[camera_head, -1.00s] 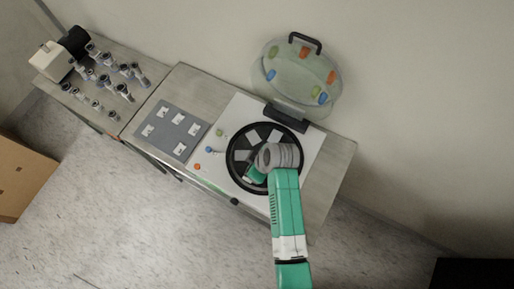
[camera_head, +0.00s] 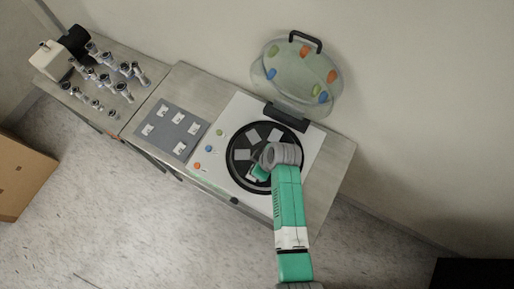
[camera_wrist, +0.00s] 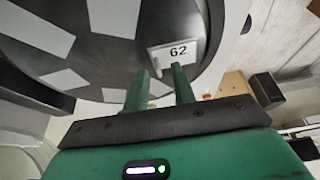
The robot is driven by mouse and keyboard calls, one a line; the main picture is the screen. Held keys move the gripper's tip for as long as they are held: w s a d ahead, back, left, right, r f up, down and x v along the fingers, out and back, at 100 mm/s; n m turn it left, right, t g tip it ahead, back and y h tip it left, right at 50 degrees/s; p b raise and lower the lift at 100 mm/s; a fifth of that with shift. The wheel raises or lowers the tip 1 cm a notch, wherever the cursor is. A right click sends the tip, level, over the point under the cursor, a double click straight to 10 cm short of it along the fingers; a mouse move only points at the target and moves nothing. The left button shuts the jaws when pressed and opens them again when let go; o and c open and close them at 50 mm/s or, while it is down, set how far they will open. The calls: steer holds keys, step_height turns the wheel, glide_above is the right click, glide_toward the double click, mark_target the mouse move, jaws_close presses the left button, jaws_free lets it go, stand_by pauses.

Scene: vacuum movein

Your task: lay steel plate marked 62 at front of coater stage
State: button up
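The coater stage is a round black disc (camera_head: 238,168) with pale rectangular patches, set in a white top; it fills the upper wrist view (camera_wrist: 105,58). The pale plate marked 62 (camera_wrist: 178,52) lies at the stage's edge in the wrist view. In the head view, a pale piece shows at the front of the stage (camera_head: 251,174), partly hidden by my gripper. My gripper (camera_head: 262,173) is over the front right part of the stage. In the wrist view its two green fingers (camera_wrist: 163,70) are apart, with their tips overlapping the plate's near edge in the picture.
The coater's clear lid (camera_head: 297,78) with coloured knobs stands open behind the stage. A grey mat (camera_head: 171,130) with several small pale pieces lies left. Farther left is a side table (camera_head: 100,118) with several metal parts. Coloured knobs (camera_head: 209,149) line the coater's left side.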

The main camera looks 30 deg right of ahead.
steer(key=p+v, duration=0.1)
steer(key=v, duration=1.1)
steer(key=shift+r, duration=0.15)
steer(key=w+a+r+m+t+h, duration=0.15)
steer(key=w+r+t, duration=0.25)
steer(key=r, duration=0.7)
steer(key=w+a+r+m+t+h, duration=0.1)
steer(key=w+a+r+t, duration=0.3)
steer(key=r, duration=0.7)
steer(key=w+a+r+m+t+h, duration=0.1)
steer(key=w+r+t, duration=0.3)
steer(key=r, duration=0.7)
steer(key=s+a+r+m+t, duration=0.1)
steer(key=s+a+r+t, duration=0.2)
steer(key=r, duration=0.7)
steer(key=s+a+r+m+t, duration=0.1)
steer(key=s+a+r+t, duration=0.2)
steer(key=r, duration=0.7)
steer(key=s+a+r+m+t, duration=0.1)
steer(key=s+a+r+t, duration=0.2)
steer(key=s+r, duration=0.3)
step_height(320, 180, up, 5)
steer(key=shift+s+a+f+y, duration=0.1)
steer(key=shift+s+a+y, duration=0.3)
steer(key=shift+a, duration=0.25)
